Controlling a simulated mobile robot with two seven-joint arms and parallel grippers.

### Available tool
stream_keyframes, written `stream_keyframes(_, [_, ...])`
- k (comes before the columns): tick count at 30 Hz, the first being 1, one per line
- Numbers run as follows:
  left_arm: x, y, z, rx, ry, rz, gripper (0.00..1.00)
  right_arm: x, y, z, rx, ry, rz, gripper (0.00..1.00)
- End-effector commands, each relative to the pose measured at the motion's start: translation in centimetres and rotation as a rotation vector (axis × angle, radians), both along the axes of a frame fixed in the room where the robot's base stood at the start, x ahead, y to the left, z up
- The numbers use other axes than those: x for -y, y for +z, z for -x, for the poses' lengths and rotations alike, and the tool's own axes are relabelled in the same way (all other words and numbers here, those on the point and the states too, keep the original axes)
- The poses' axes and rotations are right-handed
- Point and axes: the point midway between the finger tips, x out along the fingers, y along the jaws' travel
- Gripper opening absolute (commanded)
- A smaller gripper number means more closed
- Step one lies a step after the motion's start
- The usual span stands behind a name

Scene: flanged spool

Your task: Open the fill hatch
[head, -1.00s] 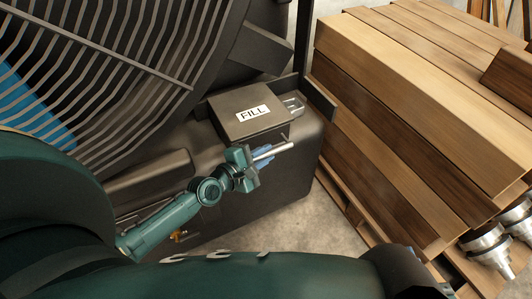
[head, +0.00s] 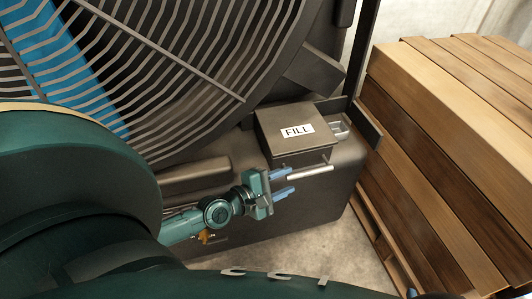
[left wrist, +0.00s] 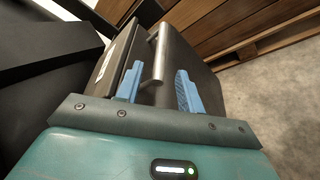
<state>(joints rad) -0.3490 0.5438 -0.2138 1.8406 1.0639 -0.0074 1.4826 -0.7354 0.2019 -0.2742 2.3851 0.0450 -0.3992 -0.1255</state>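The fill hatch is a dark box-like lid labelled FILL (head: 297,131) on top of the dark tank, and it looks closed. A pale bar handle (head: 312,171) sticks out at its front side. My left gripper (head: 284,182) is open and empty, with its blue fingers just left of the handle's near end. In the left wrist view the handle (left wrist: 160,58) shows ahead, between the open fingers of the left gripper (left wrist: 158,92) in the picture. Contact cannot be made out. My right gripper is not clearly seen.
A metal latch or bracket (head: 341,130) sits at the hatch's right side. A large round grille (head: 190,85) stands at the left. Stacked timber (head: 450,130) rises close to the tank's right side, with a narrow strip of bare floor (head: 350,245) between.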

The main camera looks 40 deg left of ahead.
Motion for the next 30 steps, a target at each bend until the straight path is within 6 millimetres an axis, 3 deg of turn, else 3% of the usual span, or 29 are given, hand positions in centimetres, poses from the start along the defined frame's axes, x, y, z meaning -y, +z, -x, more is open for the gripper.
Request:
stream_keyframes(3, [-0.9,0.5,2.6,-0.006,-0.003,-0.003,0.38,0.1,0.1,0.2,-0.002,-0.006,-0.006,0.36])
stream_keyframes(10, [-1.9,1.2,5.4,-0.002,-0.001,-0.003,0.38,0.3,0.3,0.1,0.002,-0.011,-0.005,0.36])
stream_keyframes(30, [-2.0,1.4,6.0,0.0,0.0,0.001,0.38,0.3,0.5,0.0,0.008,-0.003,0.001,0.36])
